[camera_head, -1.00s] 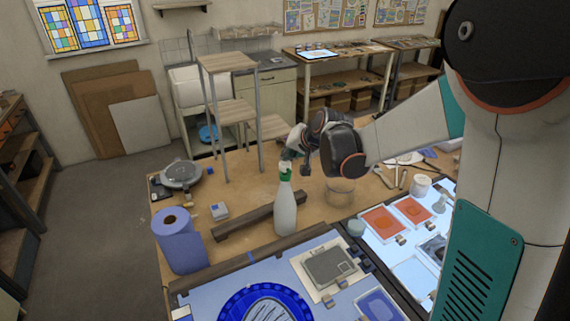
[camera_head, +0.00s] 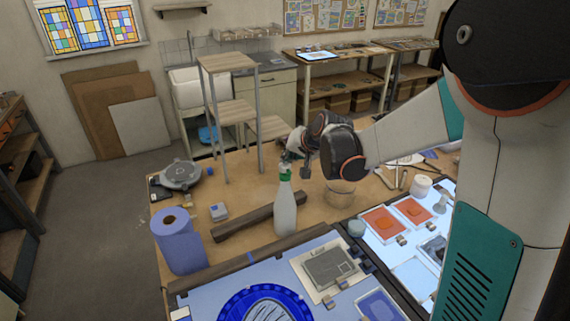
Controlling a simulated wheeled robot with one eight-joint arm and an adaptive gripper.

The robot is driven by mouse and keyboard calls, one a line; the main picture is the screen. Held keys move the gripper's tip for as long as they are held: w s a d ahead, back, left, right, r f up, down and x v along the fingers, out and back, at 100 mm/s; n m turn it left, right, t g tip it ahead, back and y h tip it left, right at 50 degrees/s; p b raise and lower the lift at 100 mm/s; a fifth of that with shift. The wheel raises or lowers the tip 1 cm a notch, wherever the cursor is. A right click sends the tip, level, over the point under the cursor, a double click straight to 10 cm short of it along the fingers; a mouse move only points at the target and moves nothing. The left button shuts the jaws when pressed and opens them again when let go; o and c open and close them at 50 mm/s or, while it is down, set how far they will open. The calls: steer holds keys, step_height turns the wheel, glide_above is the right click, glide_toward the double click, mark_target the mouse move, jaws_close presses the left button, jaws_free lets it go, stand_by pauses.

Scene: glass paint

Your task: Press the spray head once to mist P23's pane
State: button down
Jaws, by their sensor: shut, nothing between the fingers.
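A white spray bottle with a green spray head (camera_head: 285,210) stands upright on the table, behind the light panel's back edge. My gripper (camera_head: 288,158) is at the top of the bottle, at the spray head, and partly hides it. Its fingers are small in this view and look closed, with nothing seen between them. I cannot tell whether they touch the head. A grey pane in a pale frame (camera_head: 330,266) lies on the panel in front of the bottle. I cannot read any P23 label.
A blue paper roll (camera_head: 178,240) stands at the left. A dark wooden bar (camera_head: 243,222) lies just left of the bottle. A clear glass jar (camera_head: 339,194) stands to its right. Orange panes (camera_head: 383,222) lie on the lit panel at the right.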

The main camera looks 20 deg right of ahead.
steer(key=shift+f, duration=0.3)
steer(key=shift+r, duration=0.1)
stand_by(0.4)
steer(key=shift+r+p, duration=0.5)
steer(key=shift+r, duration=0.6)
step_height(320, 180, up, 5)
steer(key=p, duration=0.3)
steer(key=shift+f, duration=0.1)
stand_by(0.5)
